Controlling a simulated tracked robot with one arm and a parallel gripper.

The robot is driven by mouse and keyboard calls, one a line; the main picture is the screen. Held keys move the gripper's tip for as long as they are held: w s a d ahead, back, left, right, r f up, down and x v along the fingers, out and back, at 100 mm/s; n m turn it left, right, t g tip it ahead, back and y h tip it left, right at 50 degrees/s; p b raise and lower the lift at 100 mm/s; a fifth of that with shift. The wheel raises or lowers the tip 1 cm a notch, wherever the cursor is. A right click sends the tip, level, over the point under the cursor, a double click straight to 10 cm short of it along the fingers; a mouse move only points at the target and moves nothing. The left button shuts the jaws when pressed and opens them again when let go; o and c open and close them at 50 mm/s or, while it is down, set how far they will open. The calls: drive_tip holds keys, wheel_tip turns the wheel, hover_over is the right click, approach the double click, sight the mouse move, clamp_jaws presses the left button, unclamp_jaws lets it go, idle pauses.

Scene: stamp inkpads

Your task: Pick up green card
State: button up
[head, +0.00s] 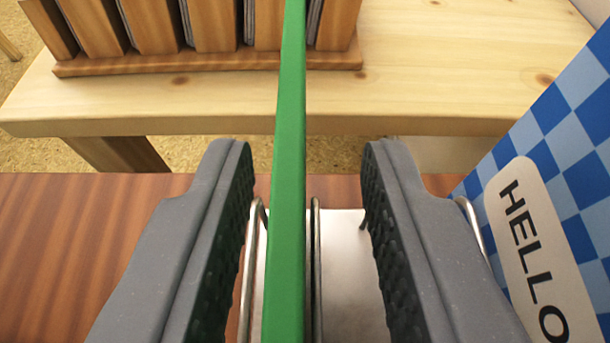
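The green card (288,180) shows edge-on as a long, narrow green strip in the head view. It runs from the top edge to the bottom edge, a little left of the middle. It stands upright by the metal wires of a rack (318,270). My gripper (307,165) is open, with one grey finger on each side of the card. Gaps show between the card and both fingers, and the left gap looks narrower. The card's lower end is hidden.
A blue checkered card reading HELLO (540,260) stands close to the right finger. The rack is on a reddish-brown wooden surface (80,250). Beyond is a pale wooden table (440,80) with a wooden holder (200,62) at the back left.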

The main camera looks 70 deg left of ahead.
clamp_jaws()
drive_tip(key=shift+r, duration=0.1)
